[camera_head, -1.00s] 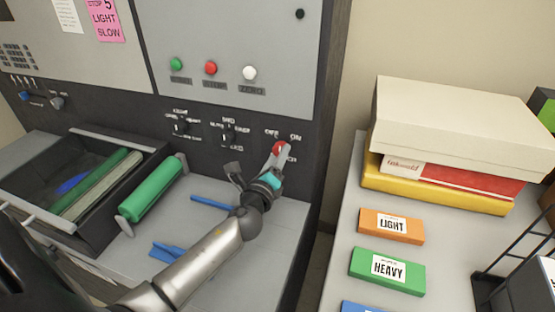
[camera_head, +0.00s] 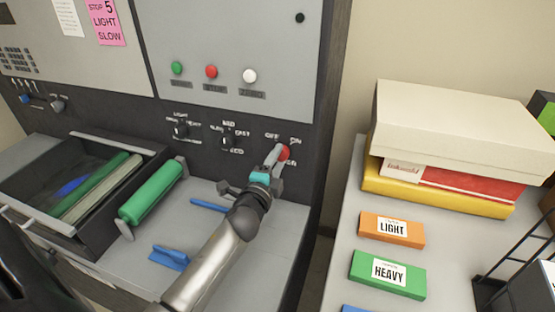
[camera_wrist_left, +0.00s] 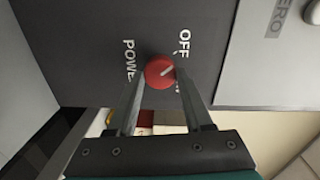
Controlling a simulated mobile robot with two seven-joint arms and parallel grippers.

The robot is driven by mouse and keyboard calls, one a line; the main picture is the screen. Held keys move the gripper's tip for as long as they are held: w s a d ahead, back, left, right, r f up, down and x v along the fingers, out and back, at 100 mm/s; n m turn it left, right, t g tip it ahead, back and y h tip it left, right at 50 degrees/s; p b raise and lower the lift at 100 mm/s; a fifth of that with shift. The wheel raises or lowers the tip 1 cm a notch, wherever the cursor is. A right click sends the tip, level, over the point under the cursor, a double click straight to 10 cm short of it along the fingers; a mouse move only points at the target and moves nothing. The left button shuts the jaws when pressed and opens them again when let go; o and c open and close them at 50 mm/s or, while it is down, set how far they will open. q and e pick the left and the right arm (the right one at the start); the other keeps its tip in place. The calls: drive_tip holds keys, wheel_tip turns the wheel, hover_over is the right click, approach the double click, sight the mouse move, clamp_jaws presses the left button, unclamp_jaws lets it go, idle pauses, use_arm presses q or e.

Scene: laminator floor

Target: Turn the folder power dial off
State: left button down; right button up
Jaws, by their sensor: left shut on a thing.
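The power dial, a round red knob (camera_head: 284,152), sits low on the right of the dark panel strip, under OFF and ON labels. In the left wrist view the dial (camera_wrist_left: 159,72) lies between my left gripper's fingertips. A white mark on it points up and right in that view, towards the OFF side. The ON label is mostly hidden by the right finger. My left gripper (camera_head: 276,155) is shut on the dial, and its fingers cover part of it in the head view. My right gripper does not show.
Two dark selector knobs (camera_head: 228,138) sit left of the dial. Green, red and white buttons (camera_head: 211,72) are above. A green roller (camera_head: 151,192) and blue tools lie on the ledge below. A side table (camera_head: 345,240) with boxes stands right.

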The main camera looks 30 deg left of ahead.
use_arm(q)
drive_tip(key=shift+n, duration=0.5)
drive_tip(key=shift+c, duration=1.5)
unclamp_jaws()
drive_tip(key=v, duration=1.5)
drive_tip(key=shift+s+b, duration=0.2)
drive_tip(key=shift+b, duration=0.2)
